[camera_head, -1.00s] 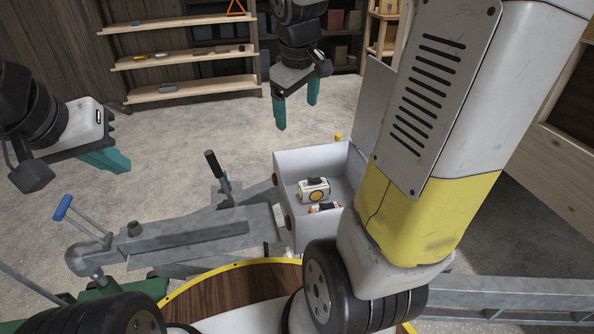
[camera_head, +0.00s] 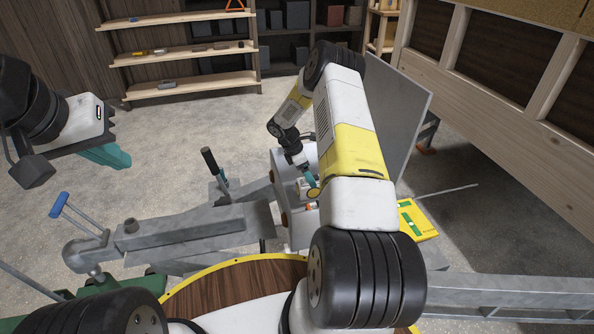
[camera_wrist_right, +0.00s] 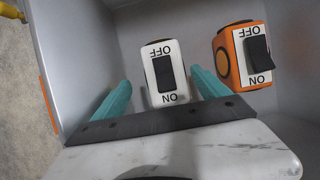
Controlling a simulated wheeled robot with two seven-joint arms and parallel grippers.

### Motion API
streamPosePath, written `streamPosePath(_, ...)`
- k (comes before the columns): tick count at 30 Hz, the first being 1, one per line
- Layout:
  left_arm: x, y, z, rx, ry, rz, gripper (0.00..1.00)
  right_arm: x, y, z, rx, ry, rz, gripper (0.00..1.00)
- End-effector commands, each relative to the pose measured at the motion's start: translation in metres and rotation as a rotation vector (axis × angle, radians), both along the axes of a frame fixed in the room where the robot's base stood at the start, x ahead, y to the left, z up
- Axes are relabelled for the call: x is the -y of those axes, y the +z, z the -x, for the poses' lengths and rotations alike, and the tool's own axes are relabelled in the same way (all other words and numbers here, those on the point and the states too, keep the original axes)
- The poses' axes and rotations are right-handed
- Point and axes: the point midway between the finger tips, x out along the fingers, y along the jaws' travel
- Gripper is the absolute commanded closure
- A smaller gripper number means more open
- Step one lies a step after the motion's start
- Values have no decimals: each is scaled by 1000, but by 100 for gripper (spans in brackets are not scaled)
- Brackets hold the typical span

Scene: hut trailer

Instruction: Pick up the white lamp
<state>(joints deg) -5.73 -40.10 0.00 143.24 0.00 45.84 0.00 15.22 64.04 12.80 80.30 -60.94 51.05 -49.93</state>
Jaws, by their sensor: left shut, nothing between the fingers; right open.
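The white lamp (camera_head: 302,188) lies in the open grey box (camera_head: 298,234) on the trailer; my right arm partly hides it. In the right wrist view, the lamp (camera_wrist_right: 154,49) shows a black ON/OFF switch on its white face. My right gripper (camera_wrist_right: 160,78) is open, with one teal finger on each side of the lamp; I cannot tell whether they touch it. In the head view this gripper (camera_head: 311,179) reaches down into the box. My left gripper (camera_head: 108,156) is shut and empty, above the floor at the left.
An orange lamp (camera_wrist_right: 230,62) sits right of the white one, close to the right finger. The box walls stand close around, with the raised lid (camera_head: 405,105) at the right. A yellow-green package (camera_head: 416,222) lies right of the box. A lever (camera_head: 213,168) stands left of it.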

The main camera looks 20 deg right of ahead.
Motion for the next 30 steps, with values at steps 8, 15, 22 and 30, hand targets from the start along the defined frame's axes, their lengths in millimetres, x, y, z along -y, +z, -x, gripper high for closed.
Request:
streamPosePath(8, 0, 0, 0, 0, 0, 0, 100, 12, -30, 3, -5, 3, 0, 15)
streamPosePath(15, 0, 0, 0, 0, 0, 0, 100, 26, -62, 10, -5, 1, -2, 15)
streamPosePath(22, 0, 0, 0, 0, 0, 0, 100, 31, -72, 10, -2, 3, 0, 15)
streamPosePath(30, 0, 0, 0, 0, 0, 0, 100, 31, -72, 10, -2, 2, 0, 40)
